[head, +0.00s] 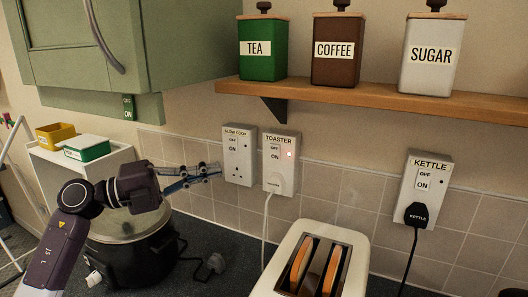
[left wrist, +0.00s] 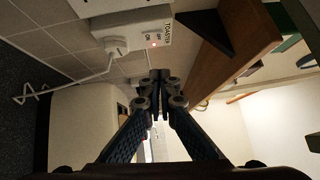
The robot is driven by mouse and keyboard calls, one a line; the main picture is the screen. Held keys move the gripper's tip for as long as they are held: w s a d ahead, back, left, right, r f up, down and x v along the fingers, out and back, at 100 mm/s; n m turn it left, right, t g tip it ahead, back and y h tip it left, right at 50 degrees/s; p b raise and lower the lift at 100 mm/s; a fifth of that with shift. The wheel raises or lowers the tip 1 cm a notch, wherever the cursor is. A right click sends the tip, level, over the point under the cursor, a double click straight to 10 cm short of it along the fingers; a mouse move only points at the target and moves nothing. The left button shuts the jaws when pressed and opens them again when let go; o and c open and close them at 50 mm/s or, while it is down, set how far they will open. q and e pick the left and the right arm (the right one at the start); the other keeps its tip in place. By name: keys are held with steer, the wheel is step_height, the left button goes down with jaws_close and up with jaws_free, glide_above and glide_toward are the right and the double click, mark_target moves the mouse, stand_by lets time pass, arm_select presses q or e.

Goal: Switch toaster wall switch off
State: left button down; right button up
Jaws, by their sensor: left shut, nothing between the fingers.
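The toaster wall switch (head: 282,163) is a white wall box labelled TOASTER with OFF and ON marks. Its small red light is lit, and a white plug with a cord sits in its lower part. In the left wrist view, the switch box (left wrist: 146,36) shows sideways beyond the fingertips, also with its red light lit. My left gripper (head: 217,172) is shut and empty, left of the toaster switch, by the slow cooker switch. It also shows in the left wrist view (left wrist: 159,76). My right gripper is not in view.
The slow cooker switch (head: 239,154) is just left of the toaster switch. The kettle switch (head: 423,188) is at right. A wooden shelf (head: 370,94) with canisters is above. The toaster (head: 278,268) with bread stands below, and a slow cooker (head: 130,247) stands at left.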

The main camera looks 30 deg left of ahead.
arm_select(q)
steer(key=p, duration=0.5)
glide_toward(277, 149)
steer(key=d, duration=0.4)
steer(key=shift+w+d+r+p, duration=0.1)
steer(key=shift+w+p, duration=0.1)
steer(key=shift+w, duration=0.5)
steer(key=shift+w+r+p, duration=0.1)
steer(key=shift+w+p, duration=0.05)
steer(key=shift+w, duration=0.6)
steer(key=shift+w+d+r+p, duration=0.1)
steer(key=shift+w+p, duration=0.1)
steer(key=shift+w, duration=0.5)
steer(key=shift+w+r+p, duration=0.15)
steer(key=shift+r+p, duration=0.2)
steer(key=shift+p, duration=0.45)
steer(key=shift+f, duration=0.2)
steer(key=shift+a+f, duration=0.1)
